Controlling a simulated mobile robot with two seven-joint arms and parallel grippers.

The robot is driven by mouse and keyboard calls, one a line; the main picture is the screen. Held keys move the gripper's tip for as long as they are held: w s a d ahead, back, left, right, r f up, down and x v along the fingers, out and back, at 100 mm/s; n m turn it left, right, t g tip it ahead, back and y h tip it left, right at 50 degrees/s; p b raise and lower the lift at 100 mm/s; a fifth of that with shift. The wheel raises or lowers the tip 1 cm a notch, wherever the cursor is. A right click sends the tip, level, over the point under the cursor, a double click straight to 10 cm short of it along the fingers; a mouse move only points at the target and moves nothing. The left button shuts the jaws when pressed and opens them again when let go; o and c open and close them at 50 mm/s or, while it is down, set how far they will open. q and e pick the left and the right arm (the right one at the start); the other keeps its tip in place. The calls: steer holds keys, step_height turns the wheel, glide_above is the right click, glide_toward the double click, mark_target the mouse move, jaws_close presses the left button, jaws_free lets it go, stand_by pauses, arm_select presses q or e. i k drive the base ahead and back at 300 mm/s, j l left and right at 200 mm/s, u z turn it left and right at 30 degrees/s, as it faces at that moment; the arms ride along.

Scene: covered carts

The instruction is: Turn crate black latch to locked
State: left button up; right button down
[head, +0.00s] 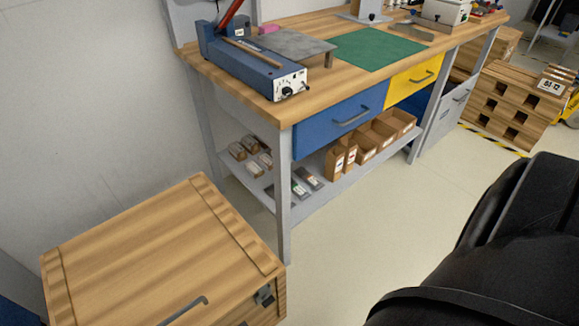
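The wooden crate (150,250) stands at the bottom left with its plank lid down. A small black latch (265,296) sits on its front face near the right corner, just below the lid's edge. It is too small to tell whether it is locked. A curved grey handle (187,310) shows at the crate's front edge, cut by the frame bottom. Neither of my grippers is in view. A large black part, which seems to be my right arm, fills the lower right, apart from the crate.
A workbench (330,62) with blue and yellow drawers stands behind the crate; its near leg (284,190) is close to the crate's right back side. Its lower shelf holds cardboard boxes. Pallets (512,105) stand at the far right. The floor (365,240) right of the crate is clear.

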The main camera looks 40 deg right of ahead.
mark_target(267, 302)
steer(key=z, duration=0.9)
